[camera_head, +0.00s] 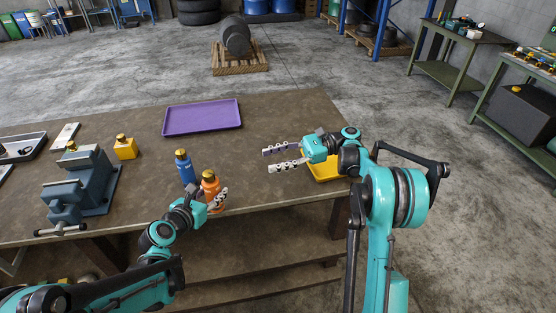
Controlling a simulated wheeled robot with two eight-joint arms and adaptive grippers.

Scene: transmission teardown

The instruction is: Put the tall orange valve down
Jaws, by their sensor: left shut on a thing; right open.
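The tall orange valve (210,184) stands upright at the front of the table, with a brass-coloured top. My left gripper (216,197) is shut on its lower part, and its fingers hide some of it. I cannot tell whether the valve's base touches the table. A tall blue valve (185,168) stands upright just behind and to the left of it. My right gripper (284,160) is open and empty, to the right of the orange valve, with its fingers pointing left.
A purple tray (202,117) lies empty at the back. A yellow tray (325,168) is partly hidden under my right gripper. A blue-grey vise (85,185) and a small yellow valve (125,148) are on the left. The table (258,140) is clear between the purple tray and my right gripper.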

